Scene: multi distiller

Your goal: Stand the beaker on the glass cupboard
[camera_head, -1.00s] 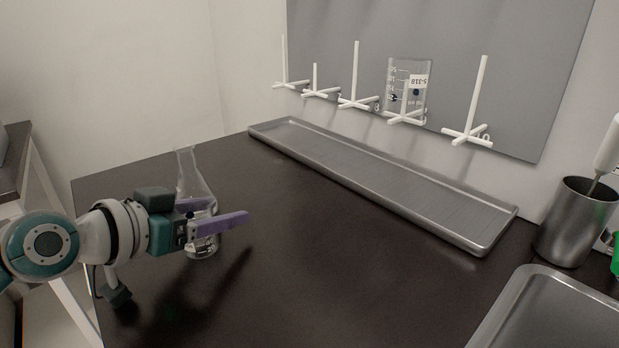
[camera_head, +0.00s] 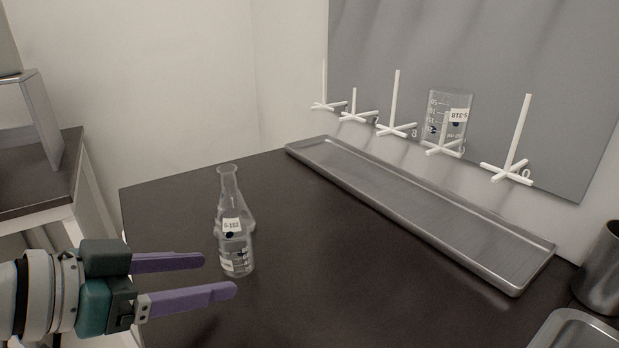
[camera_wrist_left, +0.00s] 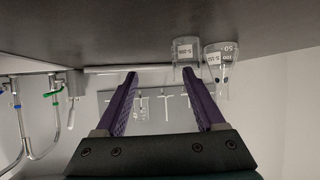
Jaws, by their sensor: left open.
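Two pieces of clear glassware overlap on the dark table in the head view: a conical flask (camera_head: 228,185) and, low at the same spot, what looks like a small beaker (camera_head: 237,262). In the left wrist view, which looks upside down, the beaker (camera_wrist_left: 186,50) and flask (camera_wrist_left: 220,68) stand side by side. My left gripper (camera_head: 219,275) is open and empty, its purple fingers pointing toward the glassware from the left. Another beaker (camera_head: 450,118) hangs upside down on a wall peg. A grey box-like frame (camera_head: 40,115) stands at far left; I cannot tell whether it is the glass cupboard.
A long metal tray (camera_head: 420,205) runs along the wall below several white pegs (camera_head: 396,105). A metal cup (camera_head: 602,270) and another tray (camera_head: 575,330) are at the right. The table's middle is clear. A gap separates the table from the counter (camera_head: 50,180) at left.

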